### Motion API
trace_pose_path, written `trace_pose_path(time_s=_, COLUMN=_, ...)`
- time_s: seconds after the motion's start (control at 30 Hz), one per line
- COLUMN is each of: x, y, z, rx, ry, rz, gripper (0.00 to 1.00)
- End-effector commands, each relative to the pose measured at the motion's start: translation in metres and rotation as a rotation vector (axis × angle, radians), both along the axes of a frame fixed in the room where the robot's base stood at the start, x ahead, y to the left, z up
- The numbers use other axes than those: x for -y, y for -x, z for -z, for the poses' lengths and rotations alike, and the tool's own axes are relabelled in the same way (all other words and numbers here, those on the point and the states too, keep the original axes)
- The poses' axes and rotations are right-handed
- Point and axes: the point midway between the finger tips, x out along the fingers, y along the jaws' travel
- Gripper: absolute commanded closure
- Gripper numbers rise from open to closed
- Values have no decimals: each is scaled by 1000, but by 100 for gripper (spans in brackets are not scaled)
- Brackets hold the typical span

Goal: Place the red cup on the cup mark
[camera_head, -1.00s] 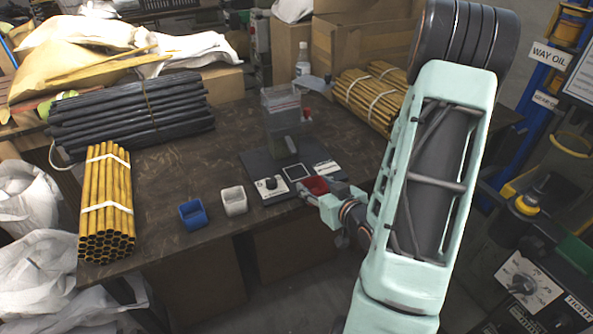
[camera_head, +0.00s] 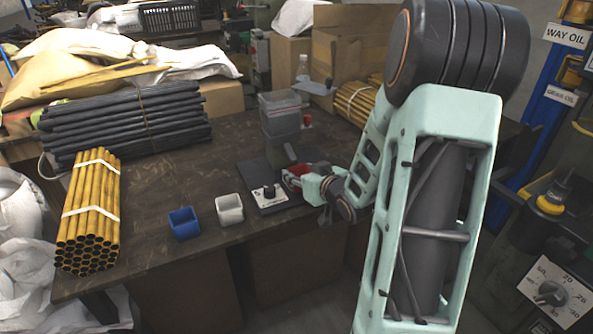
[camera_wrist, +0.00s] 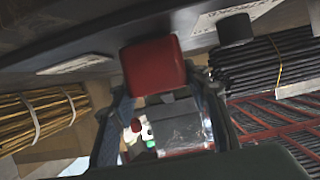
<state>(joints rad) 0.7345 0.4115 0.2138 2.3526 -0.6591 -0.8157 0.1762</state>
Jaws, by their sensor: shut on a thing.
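The red cup (camera_head: 294,173) is held in my gripper (camera_head: 298,177), over the right part of the dark press base (camera_head: 262,176). In the wrist view the red cup (camera_wrist: 153,66) sits between my gripper's fingers (camera_wrist: 158,105). My gripper is shut on it. The cup mark is hidden in the head view behind the cup and gripper. I cannot tell whether the cup touches the base.
A black knob (camera_head: 269,191) stands on the base's front left. A white cup (camera_head: 229,209) and a blue cup (camera_head: 184,223) stand left of it. A clear-topped press (camera_head: 281,115) rises behind. Yellow tubes (camera_head: 90,215) lie far left.

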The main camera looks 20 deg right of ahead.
Motion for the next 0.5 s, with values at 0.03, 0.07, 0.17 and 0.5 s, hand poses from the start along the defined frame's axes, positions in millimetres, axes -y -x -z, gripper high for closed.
trace_pose_path(time_s=0.03, x=0, y=-10, z=1, rx=2, ry=1, rz=-1, gripper=77)
trace_pose_path(time_s=0.07, x=0, y=-15, z=1, rx=3, ry=1, rz=-1, gripper=77)
trace_pose_path(time_s=0.17, x=-1, y=-28, z=2, rx=1, ry=0, rz=-1, gripper=77)
trace_pose_path(time_s=0.5, x=0, y=-25, z=2, rx=1, ry=-1, rz=1, gripper=77)
